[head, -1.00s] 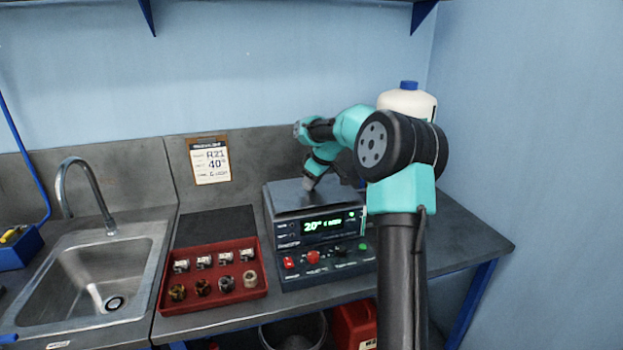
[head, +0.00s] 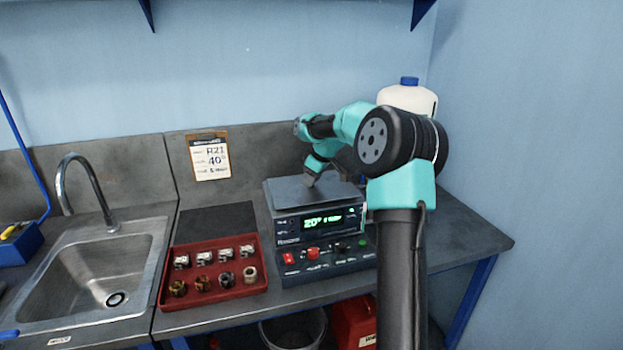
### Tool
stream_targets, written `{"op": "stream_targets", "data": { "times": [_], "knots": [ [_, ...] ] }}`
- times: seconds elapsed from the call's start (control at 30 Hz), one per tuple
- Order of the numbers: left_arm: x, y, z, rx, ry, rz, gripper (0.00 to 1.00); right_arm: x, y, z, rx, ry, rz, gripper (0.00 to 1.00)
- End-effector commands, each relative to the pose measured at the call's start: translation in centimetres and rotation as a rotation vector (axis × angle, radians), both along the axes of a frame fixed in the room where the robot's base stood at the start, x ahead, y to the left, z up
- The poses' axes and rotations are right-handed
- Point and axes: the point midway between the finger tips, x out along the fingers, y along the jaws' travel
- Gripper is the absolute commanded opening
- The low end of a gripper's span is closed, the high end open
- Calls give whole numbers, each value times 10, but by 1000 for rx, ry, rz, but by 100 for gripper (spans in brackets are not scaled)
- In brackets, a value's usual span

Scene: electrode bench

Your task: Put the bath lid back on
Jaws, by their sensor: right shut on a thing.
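The bath (head: 300,225) is a dark box with a lit green display and a row of coloured buttons along its front. Its grey lid (head: 285,194) lies over the top, looking flat and seated or very nearly so; I cannot tell if a gap remains. My right gripper (head: 309,184) points down at the middle of the lid and is shut on it, apparently at a handle that the fingers hide. My left gripper is not in view.
A red tray (head: 212,290) with several small metal parts stands left of the bath, in front of a dark mat (head: 215,222). A sink (head: 95,280) is at the left. A white jug (head: 408,98) with a blue cap stands behind my right arm.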

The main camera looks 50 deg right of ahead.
Motion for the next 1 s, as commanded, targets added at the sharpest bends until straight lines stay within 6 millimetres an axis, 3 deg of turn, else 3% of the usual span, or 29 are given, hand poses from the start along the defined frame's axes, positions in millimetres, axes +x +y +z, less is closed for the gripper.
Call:
{"op": "stream_targets", "data": {
  "times": [1.0],
  "knots": [
    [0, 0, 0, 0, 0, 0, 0, 0, 0, -9, -1, -1, 0, 0]
  ]
}}
